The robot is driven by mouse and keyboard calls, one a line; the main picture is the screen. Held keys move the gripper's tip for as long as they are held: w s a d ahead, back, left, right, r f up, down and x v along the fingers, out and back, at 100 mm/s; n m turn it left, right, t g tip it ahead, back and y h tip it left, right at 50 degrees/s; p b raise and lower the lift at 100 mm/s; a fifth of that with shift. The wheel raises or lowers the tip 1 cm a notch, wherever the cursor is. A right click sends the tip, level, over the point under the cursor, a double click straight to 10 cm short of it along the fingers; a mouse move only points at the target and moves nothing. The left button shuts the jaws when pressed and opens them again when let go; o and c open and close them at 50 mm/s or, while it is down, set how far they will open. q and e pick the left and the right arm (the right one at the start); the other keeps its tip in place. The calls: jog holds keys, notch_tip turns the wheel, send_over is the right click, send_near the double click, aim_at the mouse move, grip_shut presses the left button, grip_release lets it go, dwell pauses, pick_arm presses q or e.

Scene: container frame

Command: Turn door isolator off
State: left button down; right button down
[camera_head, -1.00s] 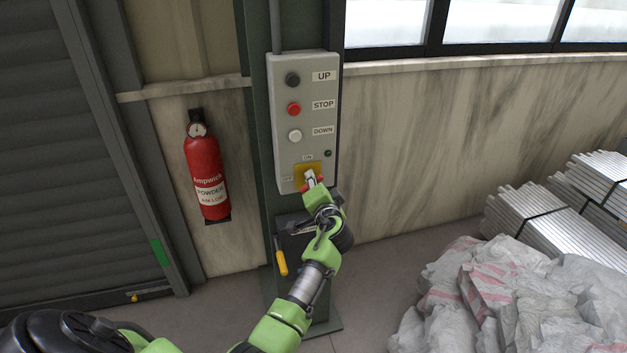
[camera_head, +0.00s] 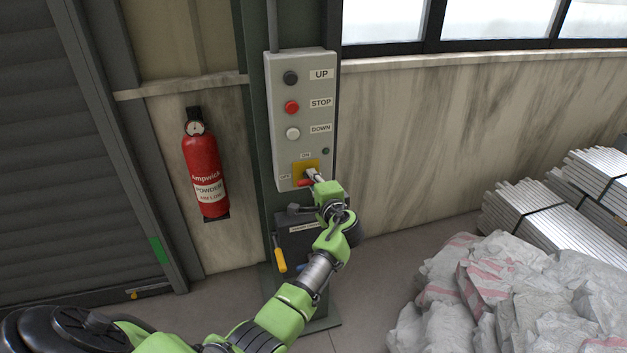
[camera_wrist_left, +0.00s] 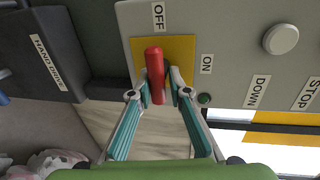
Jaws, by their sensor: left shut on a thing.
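The door isolator is a red handle (camera_head: 304,183) on a yellow plate (camera_head: 298,168) at the bottom of the grey control box. In the head view the handle lies roughly level, its red end toward the OFF label at the left. In the left wrist view the red handle (camera_wrist_left: 155,72) points up toward the OFF label (camera_wrist_left: 158,16), and the ON label (camera_wrist_left: 207,64) is to its right. My left gripper (camera_head: 312,175) is shut on the handle, with one fingertip on each side in the wrist view (camera_wrist_left: 160,84). My right gripper is not in view.
The control box (camera_head: 325,115) carries UP, STOP and DOWN buttons and a small dark green lamp (camera_head: 326,151). A fire extinguisher (camera_head: 205,175) hangs to the left. A black box (camera_head: 295,222) is below. Grey sacks (camera_head: 520,295) and metal bars (camera_head: 535,215) are at the right.

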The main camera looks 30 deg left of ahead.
pick_arm(q)
jog(key=shift+a+r, duration=0.15)
jog(key=c, duration=1.9)
grip_release()
jog(key=shift+a+f, duration=0.1)
jog(key=shift+f, duration=0.1)
jog(key=v, duration=1.2)
jog(key=shift+r, duration=0.1)
